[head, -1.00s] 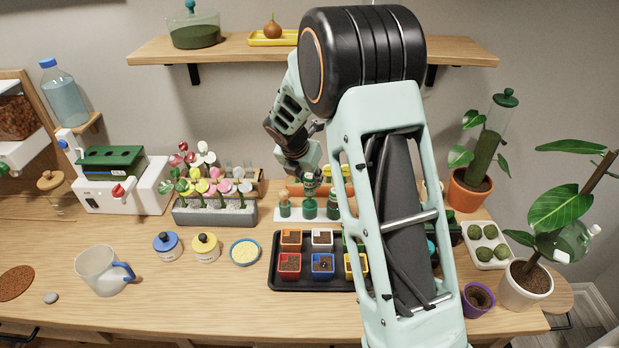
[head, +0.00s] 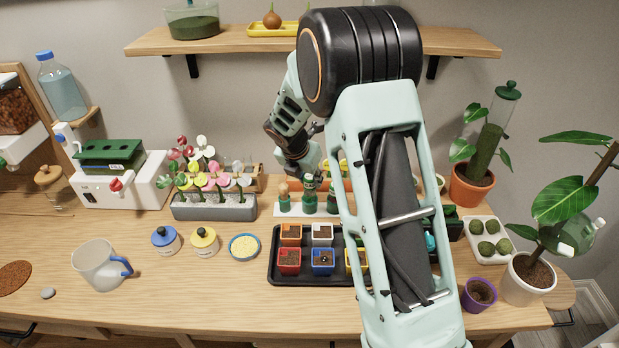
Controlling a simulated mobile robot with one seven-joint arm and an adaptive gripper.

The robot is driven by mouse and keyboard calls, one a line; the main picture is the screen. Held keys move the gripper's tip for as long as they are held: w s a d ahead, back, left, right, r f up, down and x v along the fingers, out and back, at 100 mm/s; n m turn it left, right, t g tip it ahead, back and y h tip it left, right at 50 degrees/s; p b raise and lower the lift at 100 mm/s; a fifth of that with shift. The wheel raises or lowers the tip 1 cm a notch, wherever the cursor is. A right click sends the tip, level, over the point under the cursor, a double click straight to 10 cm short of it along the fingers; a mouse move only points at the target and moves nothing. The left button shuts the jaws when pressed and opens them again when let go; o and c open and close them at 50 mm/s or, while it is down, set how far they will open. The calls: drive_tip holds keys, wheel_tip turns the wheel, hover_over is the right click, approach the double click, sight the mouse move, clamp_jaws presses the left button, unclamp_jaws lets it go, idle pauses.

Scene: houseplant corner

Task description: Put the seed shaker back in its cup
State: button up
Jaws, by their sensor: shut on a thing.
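A white rack (head: 283,212) stands at the back middle of the bench with several dark green cups in a row. The left cup (head: 285,204) has a tan-topped thing in it. My gripper (head: 309,177) points down over the middle cup (head: 310,205), shut on the seed shaker (head: 310,186), which shows only as a small green piece. The shaker is upright, at or just above the cup's mouth; I cannot tell how far in it is. My fingertips are small and partly hidden by my wrist. My forearm hides the rack's right end.
A black tray (head: 276,283) of small coloured pots lies in front of the rack. A grey planter of flowers (head: 214,212) stands to the left. Two lidded jars (head: 204,243) and a yellow-filled dish (head: 244,247) are front left. A shelf (head: 230,46) hangs above.

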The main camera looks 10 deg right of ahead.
drive_tip(key=shift+f+b, duration=0.6)
drive_tip(key=shift+f, duration=0.4)
drive_tip(key=o, duration=1.6)
drive_tip(key=shift+r, duration=0.1)
wheel_tip(320, 180, up, 7)
drive_tip(key=p, duration=0.6)
drive_tip(key=shift+p, duration=0.3)
